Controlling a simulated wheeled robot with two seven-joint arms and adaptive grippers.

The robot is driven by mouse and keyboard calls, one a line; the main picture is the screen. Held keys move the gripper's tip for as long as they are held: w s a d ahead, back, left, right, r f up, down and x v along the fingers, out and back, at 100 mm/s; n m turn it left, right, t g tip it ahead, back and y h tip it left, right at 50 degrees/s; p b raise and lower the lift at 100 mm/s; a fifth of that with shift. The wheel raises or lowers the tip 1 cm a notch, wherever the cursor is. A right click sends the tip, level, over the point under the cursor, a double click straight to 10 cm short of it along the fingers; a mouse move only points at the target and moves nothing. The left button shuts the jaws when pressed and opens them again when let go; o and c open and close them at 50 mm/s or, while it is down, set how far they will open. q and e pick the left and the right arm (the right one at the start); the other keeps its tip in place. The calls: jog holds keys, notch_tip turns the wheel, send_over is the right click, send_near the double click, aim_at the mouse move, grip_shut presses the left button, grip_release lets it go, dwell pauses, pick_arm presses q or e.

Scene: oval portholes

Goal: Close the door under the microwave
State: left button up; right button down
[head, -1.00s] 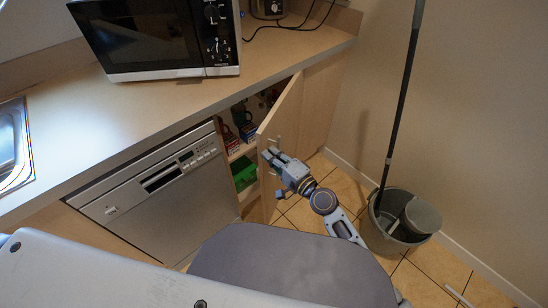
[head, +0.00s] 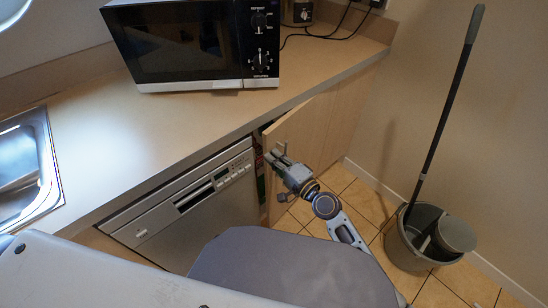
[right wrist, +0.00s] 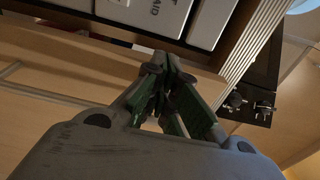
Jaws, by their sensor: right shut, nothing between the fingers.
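In the right wrist view, the fingers (right wrist: 165,70) show close together, with green inner sides. My left gripper is not in view.
The silver dishwasher (head: 190,212) is left of the door, under the worktop (head: 130,135). A grey bucket (head: 411,243) with a mop handle (head: 447,105) stands on the tiled floor at right. Some floor (head: 345,192) between them is clear.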

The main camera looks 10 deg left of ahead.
jog(key=shift+w+a, duration=0.1)
jog(key=shift+a, duration=0.15)
jog(key=v, duration=1.2)
dwell(1.1)
